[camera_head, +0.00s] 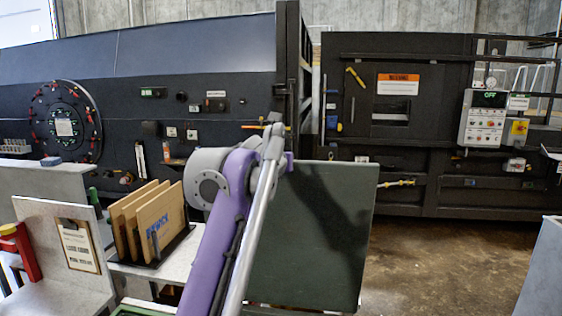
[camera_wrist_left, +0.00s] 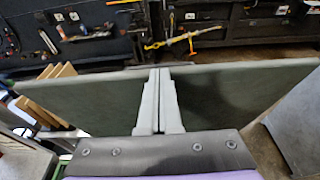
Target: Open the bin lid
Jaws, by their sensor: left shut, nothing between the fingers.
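A dark green flat panel, apparently the bin lid (camera_head: 335,235), stands raised and steeply tilted behind my purple arm in the head view. An arm-shaped shadow falls across it. In the left wrist view the lid (camera_wrist_left: 95,100) spans the width on both sides of my left gripper (camera_wrist_left: 158,74). The two grey fingers are shut together with nothing between them, and their tips lie near the lid's far edge. I cannot tell whether they touch it. The gripper's fingers are not clearly seen in the head view, and the bin body is largely hidden. My right gripper is not in view.
A black compactor wall with a control box (camera_head: 484,118) stands behind. Wooden boards (camera_head: 150,222) stand in a rack on a light table at left, beside a clipboard (camera_head: 78,246). A grey panel (camera_head: 545,270) is at lower right. Brown floor (camera_head: 430,240) is clear right of the lid.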

